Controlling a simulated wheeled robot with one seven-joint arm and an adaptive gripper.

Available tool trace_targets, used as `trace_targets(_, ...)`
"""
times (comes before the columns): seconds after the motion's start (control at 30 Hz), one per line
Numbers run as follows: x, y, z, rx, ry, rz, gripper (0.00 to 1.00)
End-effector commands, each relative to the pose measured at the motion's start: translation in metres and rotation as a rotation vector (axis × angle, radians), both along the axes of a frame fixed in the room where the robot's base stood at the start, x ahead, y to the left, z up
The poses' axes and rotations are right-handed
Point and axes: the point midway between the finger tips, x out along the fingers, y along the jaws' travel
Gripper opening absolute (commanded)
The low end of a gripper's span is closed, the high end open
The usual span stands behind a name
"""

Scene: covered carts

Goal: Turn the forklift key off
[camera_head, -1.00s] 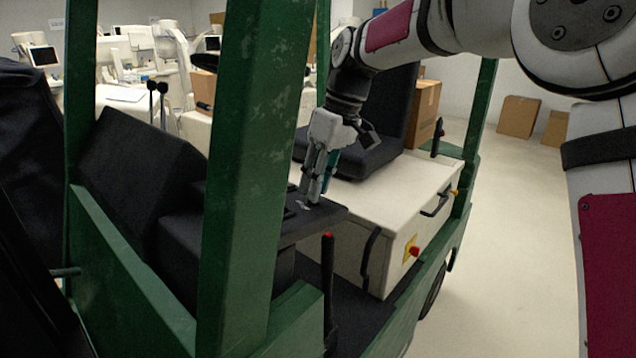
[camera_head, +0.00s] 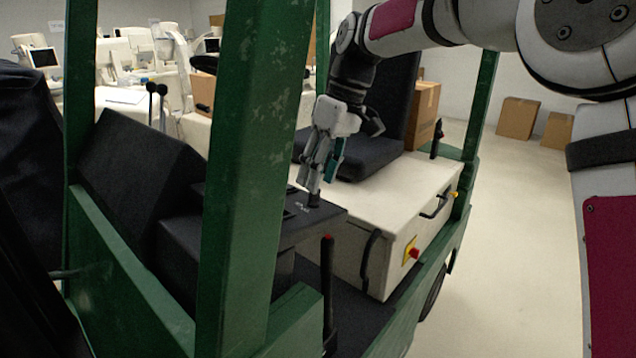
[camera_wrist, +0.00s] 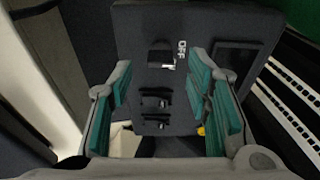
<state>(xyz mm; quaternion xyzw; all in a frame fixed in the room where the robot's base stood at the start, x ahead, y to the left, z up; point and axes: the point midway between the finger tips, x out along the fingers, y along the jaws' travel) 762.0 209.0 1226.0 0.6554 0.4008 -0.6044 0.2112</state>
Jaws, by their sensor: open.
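The dark control panel (camera_head: 325,217) of the green forklift lies under my gripper (camera_head: 313,184), and it fills the middle of the wrist view (camera_wrist: 135,30). White "OFF" lettering is on it. A small dark piece beside the lettering, apparently the key (camera_wrist: 160,58), has a pale edge. It shows in the head view as a dark stub (camera_head: 314,199) just below the fingertips. My gripper, with teal pads, also shows in the wrist view (camera_wrist: 160,68). It is open, with a finger on each side of the key. I cannot tell whether either finger touches it.
Two dark switches (camera_wrist: 155,108) sit on the panel nearer the gripper's palm. A green post (camera_head: 245,150) stands left of my gripper. The black seat (camera_head: 375,155) and white body (camera_head: 345,245) are to the right. A red-tipped lever (camera_head: 328,280) rises in front.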

Motion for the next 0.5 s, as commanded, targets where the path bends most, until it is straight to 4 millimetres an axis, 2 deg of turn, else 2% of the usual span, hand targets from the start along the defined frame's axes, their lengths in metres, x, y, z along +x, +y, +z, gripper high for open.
trace_targets(0.1,0.002,-0.007,0.025,0.002,-0.005,-0.002,0.45)
trace_targets(0.3,0.004,-0.017,0.062,0.001,-0.003,-0.001,0.45)
trace_targets(0.5,0.005,-0.024,0.085,0.001,-0.002,-0.001,0.45)
